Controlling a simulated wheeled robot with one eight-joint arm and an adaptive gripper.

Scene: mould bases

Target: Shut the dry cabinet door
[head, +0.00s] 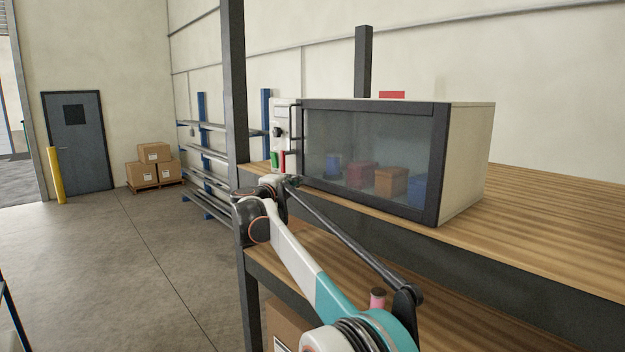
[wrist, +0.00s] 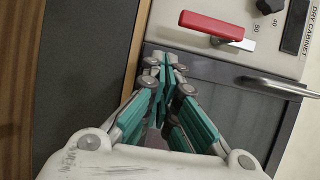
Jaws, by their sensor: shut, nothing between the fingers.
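The dry cabinet (head: 468,160) stands on a wooden shelf. Its dark-framed glass door (head: 365,155) looks flush or nearly flush with the front; I cannot tell whether a small gap is left. The dark bar handle (head: 292,121) is at the door's left edge, and shows as a silver bar in the wrist view (wrist: 265,86). My gripper (wrist: 165,62) is shut and empty, at the door frame's corner close to the panel. Contact with the door cannot be told. In the head view my arm reaches the cabinet's lower left, with the fingers not clear.
The cabinet's control panel (wrist: 240,50) carries a red lever (wrist: 215,26) and a black knob (wrist: 270,5) close to my fingers. Colored bins (head: 391,181) sit behind the glass. A dark shelf post (head: 236,90) stands left of the cabinet. The shelf top (head: 560,215) is clear to the right.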

